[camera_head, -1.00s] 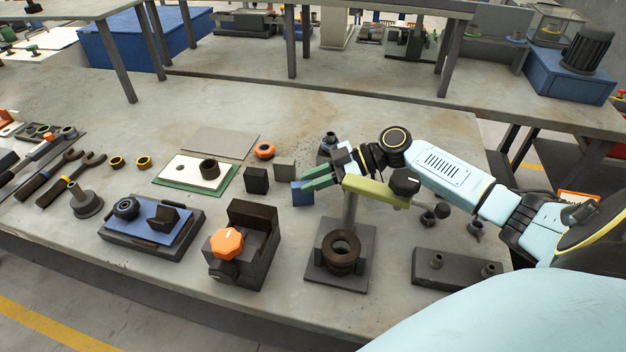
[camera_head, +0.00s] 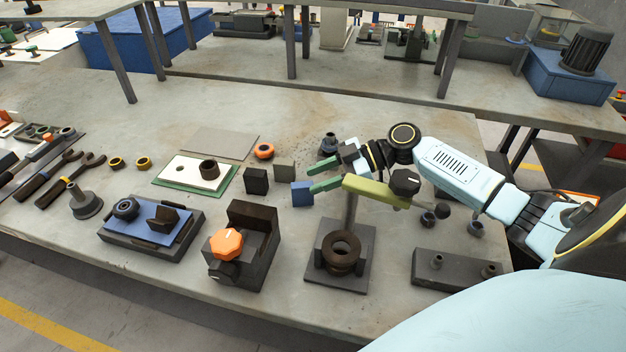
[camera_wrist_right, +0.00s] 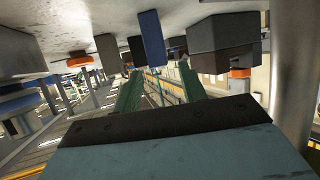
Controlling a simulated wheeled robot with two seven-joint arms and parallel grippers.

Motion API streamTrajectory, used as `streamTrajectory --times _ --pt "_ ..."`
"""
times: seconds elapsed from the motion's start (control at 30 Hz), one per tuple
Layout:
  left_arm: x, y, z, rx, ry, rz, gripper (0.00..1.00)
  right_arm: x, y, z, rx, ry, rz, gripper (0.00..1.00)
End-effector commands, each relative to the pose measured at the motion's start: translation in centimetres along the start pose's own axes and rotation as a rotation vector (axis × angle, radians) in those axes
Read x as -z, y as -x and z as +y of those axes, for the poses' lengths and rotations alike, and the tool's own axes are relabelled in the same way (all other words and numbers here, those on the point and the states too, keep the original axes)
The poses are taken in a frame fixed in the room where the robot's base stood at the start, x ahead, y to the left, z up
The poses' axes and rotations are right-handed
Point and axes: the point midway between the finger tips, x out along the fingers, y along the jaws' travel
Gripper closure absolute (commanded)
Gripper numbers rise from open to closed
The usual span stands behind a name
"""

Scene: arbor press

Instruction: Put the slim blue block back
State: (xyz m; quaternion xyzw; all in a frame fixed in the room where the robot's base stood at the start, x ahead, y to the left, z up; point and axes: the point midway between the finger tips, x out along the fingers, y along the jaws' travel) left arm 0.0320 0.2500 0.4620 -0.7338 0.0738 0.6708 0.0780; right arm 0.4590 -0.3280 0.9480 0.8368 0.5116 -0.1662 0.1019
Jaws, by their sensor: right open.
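The slim blue block (camera_head: 302,194) stands upright on the workbench, to the right of a black block (camera_head: 256,181) and a grey block (camera_head: 284,172). My right gripper (camera_head: 312,180) is just right of the blue block, its green fingers parted and pointing left. In the right wrist view the blue block (camera_wrist_right: 152,38) shows beyond the open fingers (camera_wrist_right: 160,85), with nothing held between them. My left gripper is not in view.
The arbor press's olive arm (camera_head: 372,191) and its dark base (camera_head: 318,272) are close below my right gripper. A vise with an orange knob (camera_head: 227,243) stands front left. An orange ring (camera_head: 264,150) lies behind the blocks.

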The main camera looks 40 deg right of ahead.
Motion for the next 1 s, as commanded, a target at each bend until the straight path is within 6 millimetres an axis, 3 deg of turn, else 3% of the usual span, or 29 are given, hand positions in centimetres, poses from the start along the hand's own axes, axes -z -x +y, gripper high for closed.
streamTrajectory --times 0.2,0.43,0.6,1.0 --pt "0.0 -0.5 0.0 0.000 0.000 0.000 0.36 -0.2 4.9 0.0 -0.001 -0.002 -0.003 0.58" --pt "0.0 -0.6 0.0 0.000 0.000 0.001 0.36 -0.1 8.8 -0.1 0.001 -0.002 -0.002 0.58" --pt "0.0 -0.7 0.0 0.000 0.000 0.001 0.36 0.0 9.9 -0.1 0.002 0.000 -0.001 0.58" --pt "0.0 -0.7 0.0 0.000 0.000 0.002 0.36 0.0 10.0 0.0 0.001 0.000 0.000 0.58"
